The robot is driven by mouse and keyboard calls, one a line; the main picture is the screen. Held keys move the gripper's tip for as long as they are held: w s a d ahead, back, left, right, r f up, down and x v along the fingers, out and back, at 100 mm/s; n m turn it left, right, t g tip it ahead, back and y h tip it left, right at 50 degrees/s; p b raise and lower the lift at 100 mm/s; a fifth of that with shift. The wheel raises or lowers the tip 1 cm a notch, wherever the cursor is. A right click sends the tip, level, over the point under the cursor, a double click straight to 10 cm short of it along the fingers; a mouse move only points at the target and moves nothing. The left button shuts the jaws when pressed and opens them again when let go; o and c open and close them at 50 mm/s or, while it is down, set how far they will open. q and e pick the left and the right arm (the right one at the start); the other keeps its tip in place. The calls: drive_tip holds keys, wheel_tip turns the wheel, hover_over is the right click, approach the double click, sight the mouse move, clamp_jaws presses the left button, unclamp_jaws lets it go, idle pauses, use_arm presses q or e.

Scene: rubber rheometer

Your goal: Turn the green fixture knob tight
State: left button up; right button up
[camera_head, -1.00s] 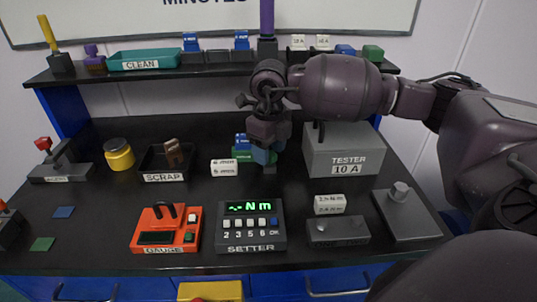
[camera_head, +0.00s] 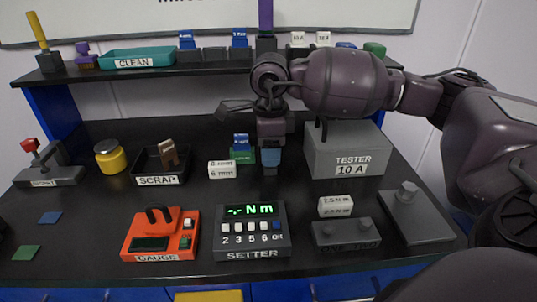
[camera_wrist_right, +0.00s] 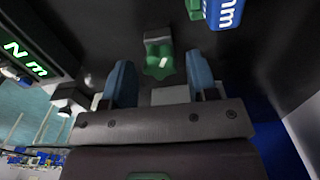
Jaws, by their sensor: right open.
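The green fixture knob (camera_wrist_right: 160,62) has a lobed rim and shows in the right wrist view, just beyond the gap between my fingers. My right gripper (camera_wrist_right: 160,82) is open, with one blue fingertip on either side of that gap. No contact with the knob is visible. In the head view my right gripper (camera_head: 271,160) points down at the middle of the bench, behind the setter. The knob is hidden there by the gripper. My left gripper is not in view.
A green block (camera_head: 243,156) with a blue label piece stands just left of the gripper. The setter (camera_head: 283,249) and orange gauge (camera_head: 188,245) are in front. The grey tester (camera_head: 318,160) is close on the right; the scrap tray (camera_head: 141,166) is at left.

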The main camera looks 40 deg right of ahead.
drive_tip(key=shift+f+n, duration=0.1)
drive_tip(key=shift+n, duration=0.7)
drive_tip(key=n+b, duration=0.2)
drive_tip(key=n, duration=0.1)
drive_tip(key=shift+f+n, duration=0.1)
drive_tip(key=shift+n, duration=0.2)
drive_tip(key=shift+r+n, duration=0.2)
drive_tip(key=shift+n, duration=0.4)
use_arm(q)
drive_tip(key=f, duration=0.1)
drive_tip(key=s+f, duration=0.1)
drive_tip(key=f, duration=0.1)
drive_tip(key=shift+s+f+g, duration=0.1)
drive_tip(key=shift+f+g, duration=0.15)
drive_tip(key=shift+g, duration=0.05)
use_arm(e)
drive_tip(key=shift+c, duration=0.4)
